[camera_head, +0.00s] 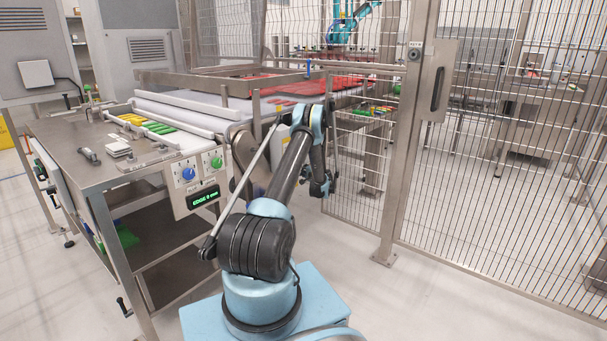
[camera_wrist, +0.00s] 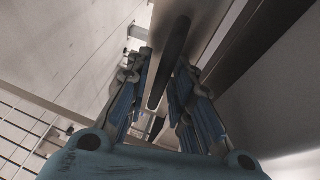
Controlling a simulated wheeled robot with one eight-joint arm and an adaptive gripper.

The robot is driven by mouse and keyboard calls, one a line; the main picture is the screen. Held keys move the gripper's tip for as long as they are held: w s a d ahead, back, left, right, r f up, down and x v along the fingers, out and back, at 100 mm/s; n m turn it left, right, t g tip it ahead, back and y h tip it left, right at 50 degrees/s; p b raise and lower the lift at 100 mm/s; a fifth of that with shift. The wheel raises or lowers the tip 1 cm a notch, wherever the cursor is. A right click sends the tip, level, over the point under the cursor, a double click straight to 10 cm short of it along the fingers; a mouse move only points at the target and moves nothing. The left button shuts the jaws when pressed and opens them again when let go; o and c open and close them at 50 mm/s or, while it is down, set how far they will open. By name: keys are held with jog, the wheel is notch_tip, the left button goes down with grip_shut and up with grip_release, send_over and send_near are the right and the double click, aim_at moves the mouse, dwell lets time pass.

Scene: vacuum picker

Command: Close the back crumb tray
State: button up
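In the wrist view my gripper (camera_wrist: 166,82) has its two blue-padded fingers apart. A long black handle (camera_wrist: 172,58) on a grey metal face (camera_wrist: 200,30) lies in line with the gap between them. I see no clear grip on it, and how deep it sits between the fingers is hard to tell. This may be the back crumb tray's front, but most of it is out of frame. In the head view my gripper (camera_head: 321,187) is low beside the conveyor's right end, partly hidden by my arm. No crumb tray can be made out there.
The conveyor (camera_head: 195,117) and its steel side table (camera_head: 75,150) stand left of my arm. A control box (camera_head: 195,180) with knobs and a green display hangs in front. A mesh fence (camera_head: 480,150) and its post (camera_head: 405,150) stand close on the right. The front right floor is clear.

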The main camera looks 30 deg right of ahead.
jog(key=shift+s+r, duration=0.1)
jog(key=shift+s, duration=0.05)
jog(key=s+r, duration=0.2)
jog(key=s, duration=0.9)
jog(key=shift+s, duration=0.3)
jog(key=shift+r, duration=0.1)
